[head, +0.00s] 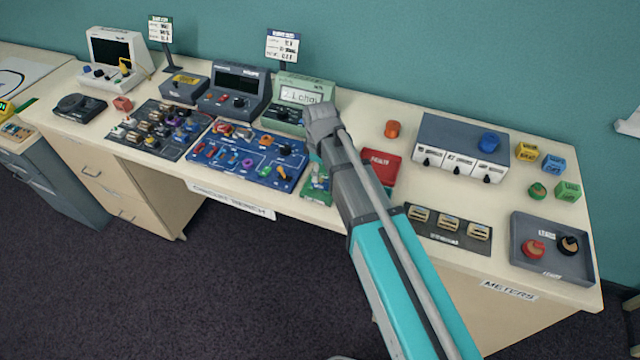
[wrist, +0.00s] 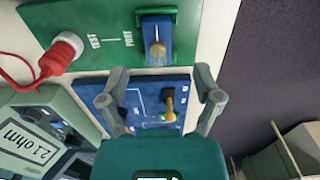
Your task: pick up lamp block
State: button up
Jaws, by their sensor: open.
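A blue block with a pale rounded bulb-like top, which looks like the lamp block (wrist: 157,40), sits on a green board (wrist: 112,22) in the wrist view. My gripper (wrist: 160,72) is open and empty, with the block just beyond its fingertips and roughly in line with the gap between them. In the head view my gripper (head: 322,122) is over the bench near the right end of the blue circuit board (head: 232,160). The green board (head: 317,187) shows there only in part beside my arm, and I cannot make out the lamp block.
A red plug (wrist: 62,52) with a red cable stands on the green board. A pale green meter (head: 305,90) reading about 2.1 ohm stands close behind my gripper. A red box (head: 381,166) lies right of my arm. A grey tray (head: 553,262) is at the right end.

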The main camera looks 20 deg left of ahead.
aim_at(321, 179)
jog(key=shift+f, duration=0.15)
jog(key=shift+w+f+b, duration=0.1)
jog(key=shift+f+b, duration=2.4)
jog(key=shift+b, duration=0.1)
grip_shut()
